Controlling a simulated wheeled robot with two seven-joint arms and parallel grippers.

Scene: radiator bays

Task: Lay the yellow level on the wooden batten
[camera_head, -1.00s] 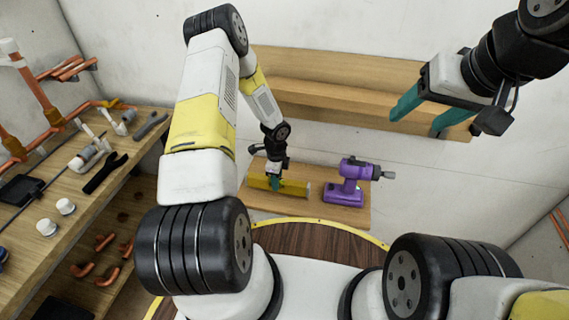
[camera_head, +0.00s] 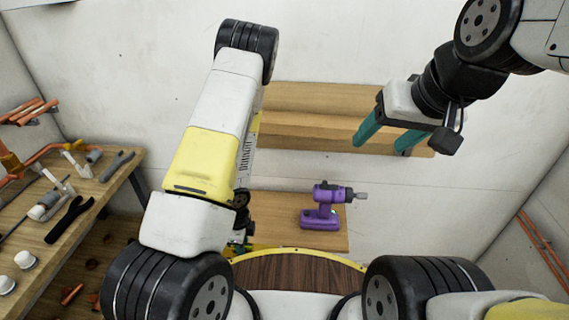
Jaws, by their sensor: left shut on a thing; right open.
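My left gripper (camera_head: 240,238) is low, just above my yellow-rimmed base, mostly hidden behind my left arm. It is shut on the yellow level (camera_head: 250,247), of which only a small strip shows. A long wooden piece (camera_head: 330,132) runs along the back wall, with a taller back and a lower ledge; it looks like the wooden batten. Part of it is hidden by my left arm and by my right gripper (camera_head: 383,139). My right gripper is open and empty, its teal fingers apart in front of the batten's right part.
A purple drill (camera_head: 320,212) stands on a small wooden board (camera_head: 285,232), which has bare room left of the drill. A workbench (camera_head: 100,190) with pipes and fittings stands at the left. Orange pipes (camera_head: 540,245) run along the right wall.

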